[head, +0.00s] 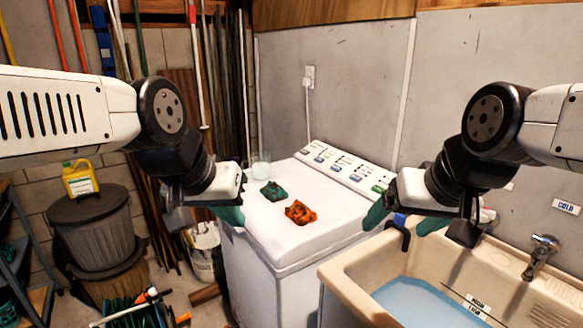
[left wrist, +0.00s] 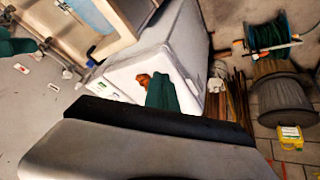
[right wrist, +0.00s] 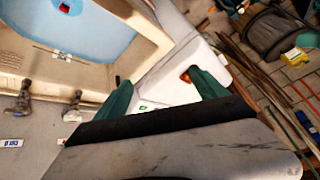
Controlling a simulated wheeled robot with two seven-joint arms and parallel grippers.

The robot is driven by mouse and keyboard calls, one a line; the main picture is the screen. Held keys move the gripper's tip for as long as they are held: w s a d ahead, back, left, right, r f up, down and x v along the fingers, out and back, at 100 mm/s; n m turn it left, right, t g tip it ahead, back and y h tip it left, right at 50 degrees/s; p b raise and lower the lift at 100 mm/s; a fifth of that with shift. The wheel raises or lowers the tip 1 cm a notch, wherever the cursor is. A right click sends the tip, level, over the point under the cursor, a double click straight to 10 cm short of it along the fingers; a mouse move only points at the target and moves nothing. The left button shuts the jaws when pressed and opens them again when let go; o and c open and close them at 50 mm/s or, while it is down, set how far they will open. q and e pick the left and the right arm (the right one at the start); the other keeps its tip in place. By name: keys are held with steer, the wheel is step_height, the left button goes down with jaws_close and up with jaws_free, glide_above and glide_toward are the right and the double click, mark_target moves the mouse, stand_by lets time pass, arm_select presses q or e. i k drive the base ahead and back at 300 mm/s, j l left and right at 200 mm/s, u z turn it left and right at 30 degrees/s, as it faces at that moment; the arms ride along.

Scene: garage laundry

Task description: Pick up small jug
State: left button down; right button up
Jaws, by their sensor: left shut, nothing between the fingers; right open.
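A small clear jug-like vessel (head: 261,166) stands upright at the back left of the white washer top (head: 330,215); its details are too faint to tell. A yellow jug (head: 80,178) with a label stands on a lidded grey bin at the far left; it also shows in the left wrist view (left wrist: 289,138) and in the right wrist view (right wrist: 294,56). My left gripper (head: 231,214) is shut and empty, in front of the washer's left side. My right gripper (head: 403,219) is open and empty, above the sink's back left corner. Both grippers are apart from both vessels.
A green cloth (head: 273,191) and an orange cloth (head: 300,212) lie crumpled on the washer. A sink (head: 345,279) with blue water and a tap (head: 541,249) stands at the right. A bucket (head: 203,258), hose reel and poles crowd the left.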

mark_target(261, 162)
steer(key=u, duration=0.45)
steer(key=i+j+z, duration=0.25)
steer(key=j, duration=0.25)
steer(key=j+z, duration=0.25)
steer(key=j, duration=0.3)
steer(key=j+z, duration=0.2)
steer(key=j, duration=0.35)
steer(key=i+j+z, duration=0.5)
steer(key=j, duration=0.2)
steer(key=i+j+z, duration=0.25)
steer(key=j, duration=0.15)
